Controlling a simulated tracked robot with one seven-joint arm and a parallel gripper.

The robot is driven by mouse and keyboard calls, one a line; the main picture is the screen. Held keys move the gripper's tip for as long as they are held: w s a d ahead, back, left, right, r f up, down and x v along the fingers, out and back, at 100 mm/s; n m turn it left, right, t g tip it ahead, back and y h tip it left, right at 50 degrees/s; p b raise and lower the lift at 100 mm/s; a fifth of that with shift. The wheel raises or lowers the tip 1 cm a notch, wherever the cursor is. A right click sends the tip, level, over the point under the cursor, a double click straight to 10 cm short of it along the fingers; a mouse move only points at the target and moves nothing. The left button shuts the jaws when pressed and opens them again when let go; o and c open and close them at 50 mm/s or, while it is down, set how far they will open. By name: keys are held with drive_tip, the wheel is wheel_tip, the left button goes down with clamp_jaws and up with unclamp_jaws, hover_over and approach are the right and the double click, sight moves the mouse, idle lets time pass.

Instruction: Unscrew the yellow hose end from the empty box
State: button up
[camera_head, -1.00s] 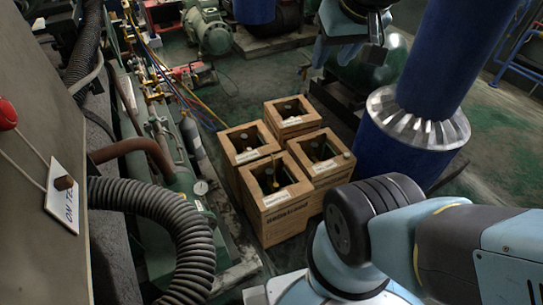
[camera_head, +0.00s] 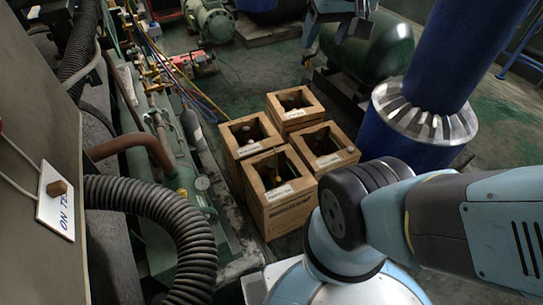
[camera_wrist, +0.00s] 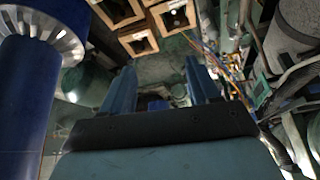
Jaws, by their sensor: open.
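Several open-topped wooden boxes with white labels stand in a cluster on the floor in the head view: front (camera_head: 286,212), left (camera_head: 233,163), right (camera_head: 340,160) and back (camera_head: 302,119). Dark bottle tops show inside them. I cannot tell which box is the empty one. A yellow hose (camera_head: 170,66) runs with blue and red hoses from the machinery at the left towards the boxes; its end is too small to make out. My gripper (camera_head: 336,30) is at the top edge, beyond the boxes and apart from them. In the wrist view my gripper (camera_wrist: 162,82) is open and empty.
A blue column with a metal collar (camera_head: 424,115) stands right of the boxes. A green tank (camera_head: 368,52) lies behind them. A black corrugated hose (camera_head: 160,207) and green machinery are at the left. Bare floor (camera_head: 245,75) lies behind the boxes.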

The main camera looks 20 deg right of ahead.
drive_tip(key=w+d+f+m+g+h, duration=0.1)
drive_tip(key=w+f+m, duration=0.1)
drive_tip(key=w+f, duration=0.85)
drive_tip(key=w+d+f+m+g, duration=0.1)
drive_tip(key=w+f+m, duration=0.1)
drive_tip(key=w+f, duration=0.8)
drive_tip(key=w+f+m+g, duration=0.1)
drive_tip(key=w+f, duration=0.4)
drive_tip(key=f, duration=0.4)
drive_tip(key=w+f+m, duration=0.1)
drive_tip(key=w+f, duration=0.3)
drive_tip(key=f, duration=0.5)
drive_tip(key=m+g+y, duration=0.1)
drive_tip(key=m+g, duration=0.1)
drive_tip(key=m, duration=0.1)
hover_over(278, 179)
wheel_tip(278, 179, down, 31)
drive_tip(key=shift+s+d+f, duration=0.1)
drive_tip(key=shift+s+f, duration=0.05)
wheel_tip(278, 179, down, 8)
drive_tip(key=shift+f, duration=0.2)
